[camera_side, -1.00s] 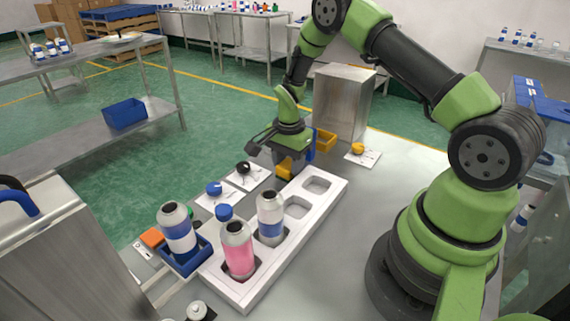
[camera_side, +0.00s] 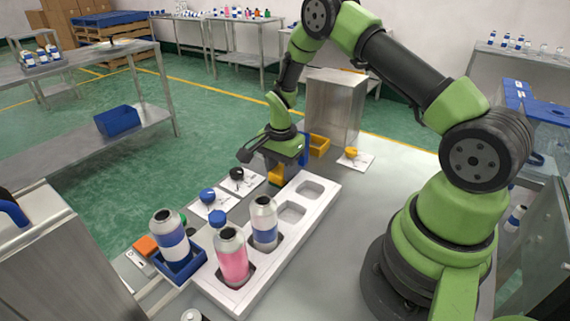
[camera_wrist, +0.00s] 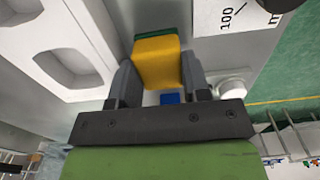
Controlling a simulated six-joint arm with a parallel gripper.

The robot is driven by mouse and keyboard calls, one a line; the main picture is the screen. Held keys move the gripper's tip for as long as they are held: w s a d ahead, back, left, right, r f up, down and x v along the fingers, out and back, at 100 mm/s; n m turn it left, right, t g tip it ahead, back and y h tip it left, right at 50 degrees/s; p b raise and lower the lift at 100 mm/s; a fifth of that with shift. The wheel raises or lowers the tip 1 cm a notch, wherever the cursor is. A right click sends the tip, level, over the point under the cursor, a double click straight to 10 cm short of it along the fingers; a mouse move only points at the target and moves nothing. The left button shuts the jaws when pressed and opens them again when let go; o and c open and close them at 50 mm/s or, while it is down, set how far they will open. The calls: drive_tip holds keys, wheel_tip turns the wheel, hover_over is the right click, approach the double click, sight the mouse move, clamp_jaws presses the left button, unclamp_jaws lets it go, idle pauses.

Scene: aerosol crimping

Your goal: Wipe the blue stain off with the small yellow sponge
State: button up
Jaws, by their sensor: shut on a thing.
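The small yellow sponge (camera_wrist: 158,65), with a dark green strip along its far edge, sits between the two fingers of my gripper (camera_wrist: 158,80). The fingers are shut on it. In the side view the sponge (camera_side: 275,173) shows below my gripper (camera_side: 275,162), low over the table beside the far end of the white tray. A small blue patch (camera_wrist: 170,98) shows between the fingers in the wrist view; I cannot tell whether it is the stain. No stain is clear in the side view. Whether the sponge touches the table is unclear.
The white tray (camera_side: 292,229) holds two bottles, with empty pockets at its far end. White cards with a black knob (camera_side: 236,173) and a blue knob (camera_side: 207,196) lie left of it. A yellow bin (camera_side: 319,145) and a metal box (camera_side: 334,105) stand behind. Bare table lies right of the tray.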

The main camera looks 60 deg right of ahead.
drive_tip(key=shift+s+a+f, duration=0.1)
drive_tip(key=shift+s+a, duration=0.05)
drive_tip(key=shift+a, duration=1.45)
drive_tip(key=shift+d, duration=3.15)
drive_tip(key=shift+a, duration=3.15)
drive_tip(key=shift+d, duration=3.15)
